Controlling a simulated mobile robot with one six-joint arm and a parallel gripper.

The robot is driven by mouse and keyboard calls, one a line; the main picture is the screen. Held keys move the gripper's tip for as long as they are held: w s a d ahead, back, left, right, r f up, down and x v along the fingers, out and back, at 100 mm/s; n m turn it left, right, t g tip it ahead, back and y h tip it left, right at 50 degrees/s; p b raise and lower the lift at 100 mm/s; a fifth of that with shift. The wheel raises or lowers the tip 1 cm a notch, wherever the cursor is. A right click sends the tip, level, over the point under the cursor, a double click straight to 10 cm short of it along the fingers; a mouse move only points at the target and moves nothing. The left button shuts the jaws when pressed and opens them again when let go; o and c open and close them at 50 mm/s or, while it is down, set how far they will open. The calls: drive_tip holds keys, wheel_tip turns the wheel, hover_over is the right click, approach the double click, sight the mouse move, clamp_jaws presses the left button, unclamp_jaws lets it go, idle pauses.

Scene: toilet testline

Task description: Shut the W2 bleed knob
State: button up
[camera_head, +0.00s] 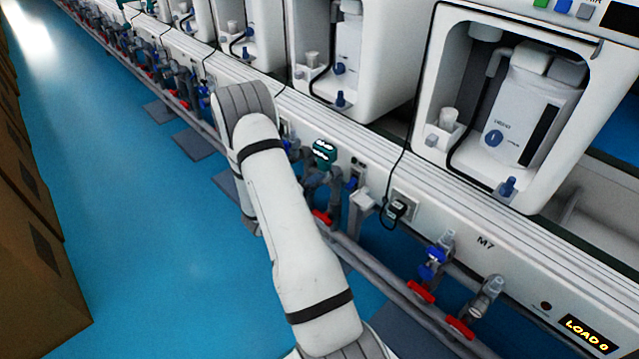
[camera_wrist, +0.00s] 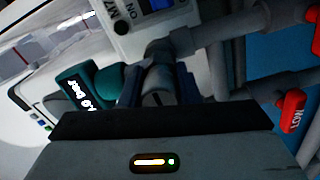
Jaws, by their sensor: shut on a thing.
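In the wrist view, my gripper (camera_wrist: 158,84) has its two dark fingers on either side of a small grey knob (camera_wrist: 153,98) and is shut on it. The knob sits on grey pipework beside a teal gauge (camera_wrist: 85,92) with a lit display, seen turned over. No W2 mark can be read clearly on the knob. In the head view, my arm reaches down to the line and hides the gripper and the knob; a teal gauge (camera_head: 325,151) shows just right of the arm.
A red valve handle (camera_wrist: 291,110) is right of the gripper in the wrist view. In the head view, more red handles (camera_head: 421,292) and a blue valve (camera_head: 432,262) line the pipe. Blue floor (camera_head: 150,230) is open at left, with brown boxes (camera_head: 35,240) along its edge.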

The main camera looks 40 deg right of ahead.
drive_tip(key=shift+w+a, duration=0.1)
idle(0.3)
drive_tip(key=o, duration=1)
